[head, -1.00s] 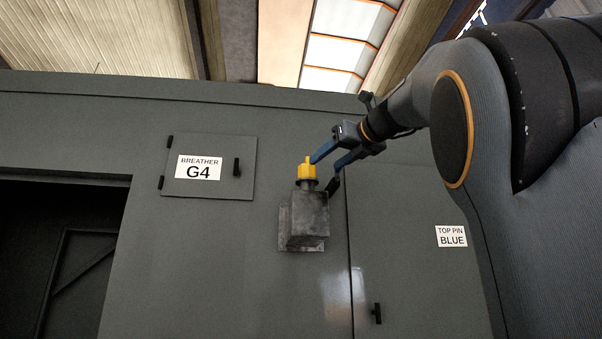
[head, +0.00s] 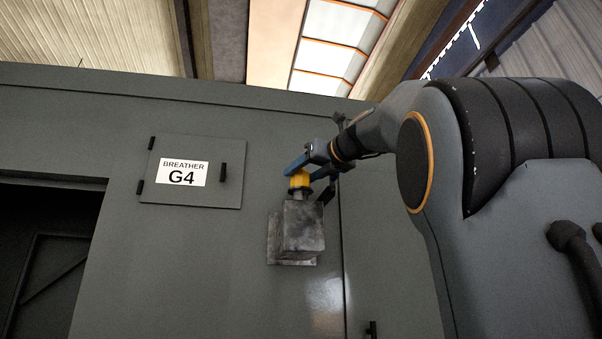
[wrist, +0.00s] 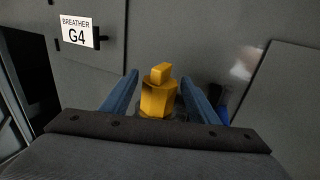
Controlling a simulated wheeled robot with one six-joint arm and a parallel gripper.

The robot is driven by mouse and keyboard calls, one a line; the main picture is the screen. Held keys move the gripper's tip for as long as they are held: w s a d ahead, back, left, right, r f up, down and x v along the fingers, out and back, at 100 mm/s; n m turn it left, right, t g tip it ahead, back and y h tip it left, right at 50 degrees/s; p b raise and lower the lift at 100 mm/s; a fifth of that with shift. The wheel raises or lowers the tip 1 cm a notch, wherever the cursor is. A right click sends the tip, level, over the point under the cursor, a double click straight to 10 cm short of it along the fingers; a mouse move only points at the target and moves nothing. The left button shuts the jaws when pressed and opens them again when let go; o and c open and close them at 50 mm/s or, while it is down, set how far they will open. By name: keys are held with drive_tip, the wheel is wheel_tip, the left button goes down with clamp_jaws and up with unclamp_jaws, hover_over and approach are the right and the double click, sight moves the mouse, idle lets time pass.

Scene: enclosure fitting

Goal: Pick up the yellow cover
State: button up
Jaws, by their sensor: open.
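The yellow cover (head: 300,181) sits on top of a grey metal box (head: 303,228) fixed to the enclosure wall. In the wrist view the yellow cover (wrist: 158,95) has a raised tab on top and stands between the two blue fingers. My gripper (head: 308,172) is open, with one finger on each side of the cover. In the wrist view a gap shows between my gripper (wrist: 160,92) and the cover on both sides. The cover's lower edge is partly hidden in both views.
A small hatch (head: 222,150) labelled BREATHER G4 is on the wall to the left, with a black handle. A dark doorway (head: 45,250) opens at the far left. A door seam runs just right of the box. The wall around the box is otherwise flat.

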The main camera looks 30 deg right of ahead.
drive_tip(key=shift+w+a+p, duration=0.1)
drive_tip(key=shift+w+p, duration=0.25)
drive_tip(key=shift+w, duration=0.8)
drive_tip(key=c, duration=0.8)
drive_tip(key=shift+o, duration=0.2)
drive_tip(key=shift+r, duration=0.15)
